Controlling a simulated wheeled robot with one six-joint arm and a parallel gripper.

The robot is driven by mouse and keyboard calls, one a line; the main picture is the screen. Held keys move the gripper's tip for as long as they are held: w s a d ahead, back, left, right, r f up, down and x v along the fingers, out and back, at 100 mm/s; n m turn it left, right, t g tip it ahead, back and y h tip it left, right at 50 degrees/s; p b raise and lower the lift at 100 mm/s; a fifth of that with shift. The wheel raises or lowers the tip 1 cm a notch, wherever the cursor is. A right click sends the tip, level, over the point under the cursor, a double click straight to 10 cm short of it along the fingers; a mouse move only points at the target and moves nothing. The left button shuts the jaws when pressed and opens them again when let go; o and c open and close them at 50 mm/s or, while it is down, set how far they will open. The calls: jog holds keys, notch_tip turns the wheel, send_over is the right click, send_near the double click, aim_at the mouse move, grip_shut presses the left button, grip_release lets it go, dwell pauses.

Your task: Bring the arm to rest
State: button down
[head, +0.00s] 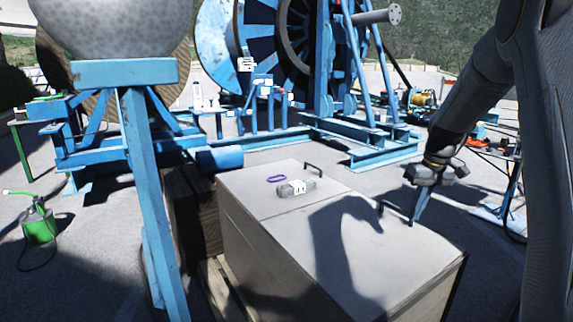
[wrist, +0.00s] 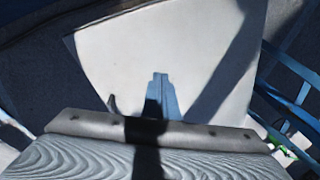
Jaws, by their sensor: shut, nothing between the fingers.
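My arm comes down from the upper right in the head view, and my gripper (head: 414,221) points downward at its end. Its blue fingers are together with nothing between them, beside a dark handle on a large grey box (head: 260,238). Whether the fingertips touch the box top is hard to tell. In the wrist view my shut gripper (wrist: 160,76) shows against the pale box top (wrist: 205,50).
A purple ring (head: 276,178) and a small grey labelled object (head: 296,187) lie on the box top. Blue reel stands (head: 135,160) rise at left and behind. A green sprayer (head: 38,222) stands on the ground at left.

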jog(key=s+a, duration=0.6)
jog(key=s, duration=0.4)
jog(key=s+a+f+m+p, duration=0.1)
jog(key=s+a, duration=0.5)
jog(key=s, duration=0.5)
jog(key=s+a+g+h+p, duration=0.1)
jog(key=s+a, duration=0.5)
jog(key=s, duration=0.5)
jog(key=shift+s+f+m, duration=0.2)
jog(key=shift+f+m, duration=0.1)
jog(key=shift+f, duration=0.1)
jog(key=shift+a, duration=0.1)
